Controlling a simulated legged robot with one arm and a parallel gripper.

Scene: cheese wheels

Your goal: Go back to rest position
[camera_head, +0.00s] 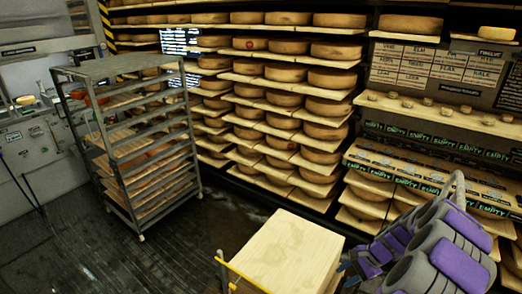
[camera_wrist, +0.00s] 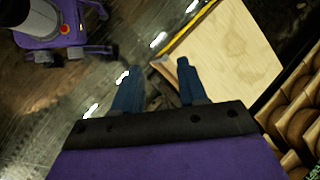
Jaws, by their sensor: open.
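My gripper (camera_wrist: 156,82) shows in the wrist view with two blue fingers spread apart and nothing between them. It is open over the left edge of a pale wooden block or table top (camera_wrist: 228,55), with dark wet floor below the left finger. In the head view my grey and purple arm (camera_head: 425,250) is at the lower right, beside the wooden top (camera_head: 285,250). The gripper's fingers are mostly hidden there.
A grey metal rack (camera_head: 125,140) on casters stands at left. Shelves of cheese wheels (camera_head: 285,72) fill the back. A counter with small cheeses (camera_head: 440,112) and "EMPTY" labels is at right. Dark floor (camera_head: 90,250) is open at lower left.

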